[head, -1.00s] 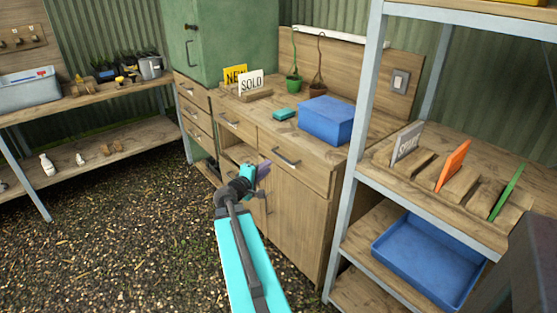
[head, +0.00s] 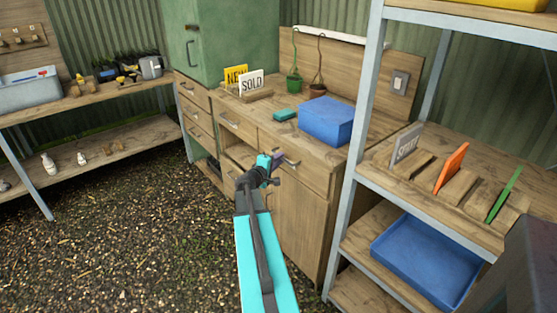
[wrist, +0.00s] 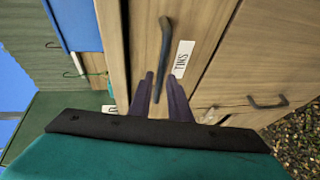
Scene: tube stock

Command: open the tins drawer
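The tins drawer (head: 302,169) is the wooden drawer under the worktop, below the blue box; its front looks flush with the cabinet. In the wrist view the drawer front (wrist: 208,22) carries a white label reading TINS (wrist: 183,58) beside a dark bar handle (wrist: 165,45). My gripper (head: 277,160) is at the handle in the head view and partly covers it. In the wrist view, my purple fingers (wrist: 160,80) stand apart, with the near end of the handle showing between them. I cannot tell whether they touch it.
A blue box (head: 326,121) and a teal block (head: 284,114) sit on the worktop above. A cupboard door (head: 300,222) is below the drawer. A metal-framed shelf (head: 360,150) stands close on the right. The gravel floor (head: 130,230) on the left is clear.

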